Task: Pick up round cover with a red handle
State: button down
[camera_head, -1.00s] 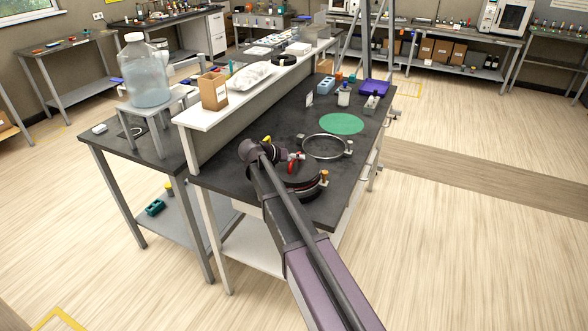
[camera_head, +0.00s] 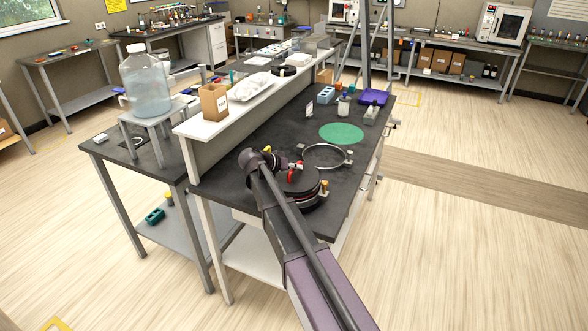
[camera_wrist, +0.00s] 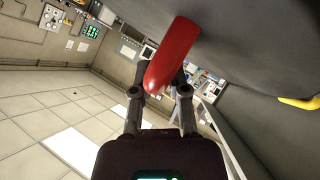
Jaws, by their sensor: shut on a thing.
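The round dark cover (camera_head: 302,182) with a red handle (camera_head: 294,174) is on the near part of the dark bench, partly hidden behind my arm. In the wrist view the red handle (camera_wrist: 172,58) stands out from the dark cover face (camera_wrist: 245,45). My gripper (camera_wrist: 158,88) is shut on the red handle, one finger on each side. In the head view my gripper (camera_head: 291,166) is small and partly hidden. I cannot tell whether the cover touches what lies under it.
A metal ring (camera_head: 326,156) with clamps and a green disc (camera_head: 341,133) lie beyond the cover on the bench. A white raised shelf (camera_head: 215,122) with a cardboard box (camera_head: 214,101) runs along the left. A yellow part (camera_wrist: 300,102) shows in the wrist view.

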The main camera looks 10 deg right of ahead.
jog(key=shift+r+p, duration=1.35)
jog(key=shift+r, duration=0.15)
jog(key=shift+s+r, duration=0.25)
jog(key=s+a+r+p, duration=0.1)
jog(key=s+a, duration=0.1)
jog(key=s, duration=1.3)
jog(key=shift+s, duration=0.2)
